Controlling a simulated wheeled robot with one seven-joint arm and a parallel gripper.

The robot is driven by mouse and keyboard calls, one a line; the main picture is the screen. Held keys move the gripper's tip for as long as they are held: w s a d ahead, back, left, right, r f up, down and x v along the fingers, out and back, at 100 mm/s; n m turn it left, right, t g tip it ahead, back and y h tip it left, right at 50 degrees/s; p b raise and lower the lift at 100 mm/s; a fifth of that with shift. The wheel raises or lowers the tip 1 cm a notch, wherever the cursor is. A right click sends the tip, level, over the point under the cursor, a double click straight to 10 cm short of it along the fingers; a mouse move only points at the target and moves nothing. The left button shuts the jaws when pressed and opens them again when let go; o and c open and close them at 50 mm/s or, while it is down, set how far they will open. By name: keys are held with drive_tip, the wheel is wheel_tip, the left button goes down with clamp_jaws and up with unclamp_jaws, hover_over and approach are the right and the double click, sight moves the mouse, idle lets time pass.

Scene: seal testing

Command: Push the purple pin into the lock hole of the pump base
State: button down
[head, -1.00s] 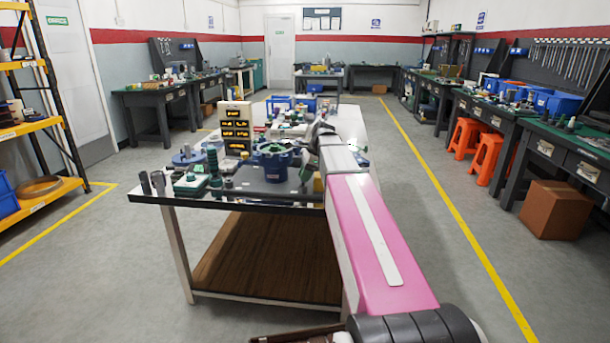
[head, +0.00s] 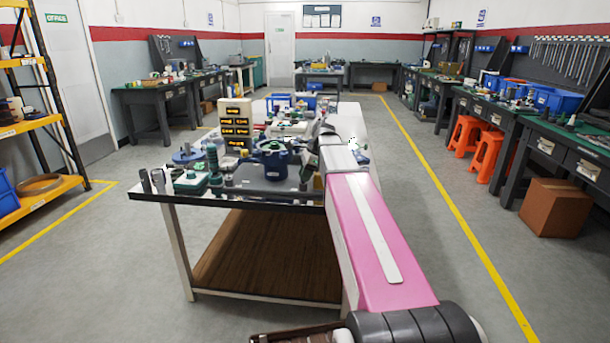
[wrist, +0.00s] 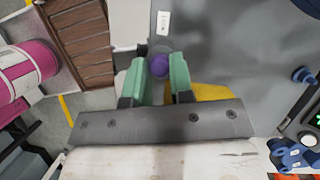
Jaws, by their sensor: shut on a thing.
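In the wrist view the purple pin (wrist: 159,66) shows as a round purple end between the two green fingers of my gripper (wrist: 158,60). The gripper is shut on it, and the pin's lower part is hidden. In the head view a blue round body with a dark top, apparently the pump base (head: 272,160), stands near the front of the white table. My arm hides the pin and fingertips there. The lock hole cannot be made out in either view.
The table (head: 345,120) is crowded with small parts. A display box (head: 236,125) stands behind the blue body, and a green part (head: 190,182) lies at the left. In the wrist view, a yellow piece (wrist: 212,92) lies right of the fingers and blue parts (wrist: 292,153) farther right.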

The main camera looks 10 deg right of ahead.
drive_tip(key=shift+f, duration=0.25)
drive_tip(key=c, duration=0.9)
unclamp_jaws()
drive_tip(key=shift+r, duration=4.55)
